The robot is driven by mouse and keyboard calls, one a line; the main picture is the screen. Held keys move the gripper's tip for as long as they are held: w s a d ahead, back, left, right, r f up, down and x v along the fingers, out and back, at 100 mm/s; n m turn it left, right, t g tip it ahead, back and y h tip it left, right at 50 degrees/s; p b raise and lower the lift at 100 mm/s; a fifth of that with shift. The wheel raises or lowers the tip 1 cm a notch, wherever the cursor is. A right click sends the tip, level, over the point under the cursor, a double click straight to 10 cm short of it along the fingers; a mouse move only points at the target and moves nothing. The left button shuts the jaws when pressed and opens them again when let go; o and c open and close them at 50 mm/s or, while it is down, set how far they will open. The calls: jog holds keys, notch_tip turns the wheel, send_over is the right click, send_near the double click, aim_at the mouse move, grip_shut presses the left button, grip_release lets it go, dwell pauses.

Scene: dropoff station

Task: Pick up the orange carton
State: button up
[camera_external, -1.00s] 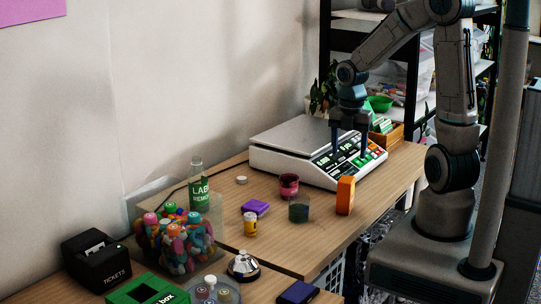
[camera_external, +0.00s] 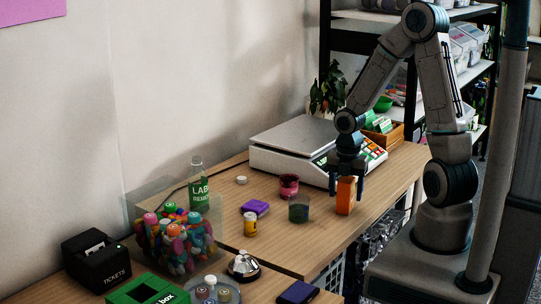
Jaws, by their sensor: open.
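The orange carton (camera_external: 344,198) stands upright on the wooden table near its right front edge, in front of the scale. My gripper (camera_external: 346,190) points down at the carton with its fingers apart. One finger shows on the carton's left side and the other on its right, around the upper part. The carton's top is partly hidden by the gripper. I cannot tell whether either finger touches it.
A dark green translucent cup (camera_external: 299,209) stands close to the carton's left, with a dark pink cup (camera_external: 288,185) behind it. The white scale (camera_external: 290,158) is behind my gripper. A purple block (camera_external: 255,208) and a yellow bottle (camera_external: 250,224) stand further left.

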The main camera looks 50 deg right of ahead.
jog(key=shift+f, duration=0.65)
jog(key=c, duration=1.1)
jog(key=shift+o, duration=0.2)
jog(key=shift+r, duration=0.1)
